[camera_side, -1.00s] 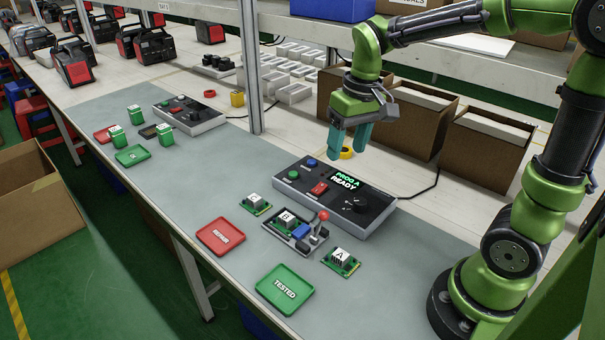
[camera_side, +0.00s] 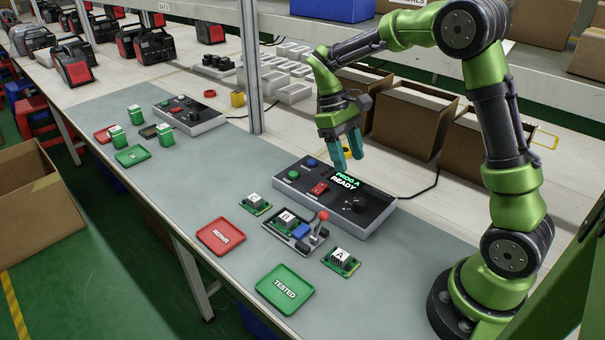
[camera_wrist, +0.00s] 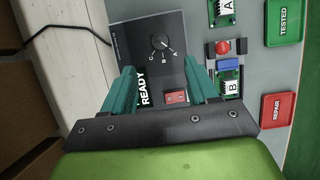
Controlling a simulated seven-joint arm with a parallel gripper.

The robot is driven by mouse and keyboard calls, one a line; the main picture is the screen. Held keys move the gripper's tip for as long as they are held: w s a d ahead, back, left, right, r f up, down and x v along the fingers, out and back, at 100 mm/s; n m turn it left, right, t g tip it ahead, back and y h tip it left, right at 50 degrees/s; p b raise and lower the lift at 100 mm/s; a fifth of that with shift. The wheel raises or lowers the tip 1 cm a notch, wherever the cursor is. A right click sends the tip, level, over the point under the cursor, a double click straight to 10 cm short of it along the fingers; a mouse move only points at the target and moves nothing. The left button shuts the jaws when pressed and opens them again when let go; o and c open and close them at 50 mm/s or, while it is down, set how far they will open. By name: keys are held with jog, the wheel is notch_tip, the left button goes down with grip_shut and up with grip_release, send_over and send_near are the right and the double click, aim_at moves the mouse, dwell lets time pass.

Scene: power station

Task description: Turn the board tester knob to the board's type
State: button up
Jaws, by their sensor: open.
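The board tester (camera_side: 335,195) is a dark-topped box on the bench, and its display (camera_side: 346,181) reads "PROG A READY". Its black knob (camera_side: 355,205) is at the right end. In the wrist view the knob (camera_wrist: 160,42) has marks A, B and C around it, and its white pointer line appears to point toward A. A green board marked B (camera_side: 287,219) sits in the test fixture (camera_side: 301,243) in front of the tester. My gripper (camera_side: 348,163) is open and empty above the tester's back edge, apart from the knob.
The fixture has a red-ball lever (camera_side: 323,216) and a blue block (camera_side: 301,231). Loose boards lie either side, one marked A (camera_side: 341,261). A red REPAIR tray (camera_side: 221,236) and green TESTED tray (camera_side: 285,289) are in front. Brown boxes (camera_side: 412,122) stand behind the tester.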

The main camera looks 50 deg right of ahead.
aim_at(360, 201)
jog(key=x, duration=1)
jog(key=shift+s+f, duration=0.1)
jog(key=shift+f, duration=0.25)
jog(key=c, duration=1)
